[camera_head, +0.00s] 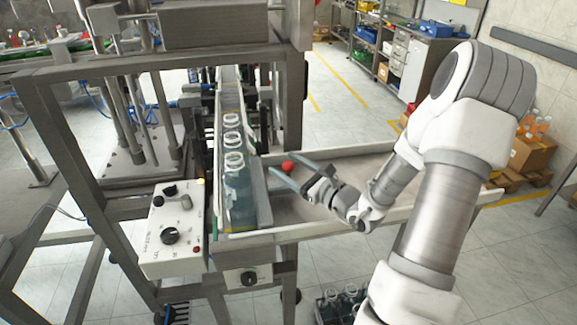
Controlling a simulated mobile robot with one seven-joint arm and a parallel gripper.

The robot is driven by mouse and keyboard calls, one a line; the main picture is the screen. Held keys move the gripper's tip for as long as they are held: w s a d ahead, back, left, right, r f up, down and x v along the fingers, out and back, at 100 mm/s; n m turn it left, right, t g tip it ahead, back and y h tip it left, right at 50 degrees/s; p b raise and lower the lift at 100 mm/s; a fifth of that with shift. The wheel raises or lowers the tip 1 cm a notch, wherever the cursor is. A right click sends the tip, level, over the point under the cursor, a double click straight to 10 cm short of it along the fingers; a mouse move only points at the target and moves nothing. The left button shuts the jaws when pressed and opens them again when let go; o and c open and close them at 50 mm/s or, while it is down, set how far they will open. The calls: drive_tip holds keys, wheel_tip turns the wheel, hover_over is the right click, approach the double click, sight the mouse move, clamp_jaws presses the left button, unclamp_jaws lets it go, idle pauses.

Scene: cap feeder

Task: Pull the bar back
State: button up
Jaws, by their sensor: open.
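The bar (259,194) is a long grey metal piece along the right side of the bottle lane. A red ball-shaped knob (288,166) stands beside it, near its far part; I cannot tell exactly how the two join. My gripper (277,175) comes in from the right over the metal table. Its two fingers are apart, one on the far side of the knob and one on the near side. I cannot tell if they touch it. Several clear bottles (233,163) stand in a row in the lane, left of the bar.
A white control box (172,228) with black knobs sits left of the lane. The metal frame (150,64) of the machine rises over the lane. The table (330,200) right of the bar is bare. A crate of bottles (342,303) stands on the floor below.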

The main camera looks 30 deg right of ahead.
clamp_jaws()
idle(0.3)
idle(1.1)
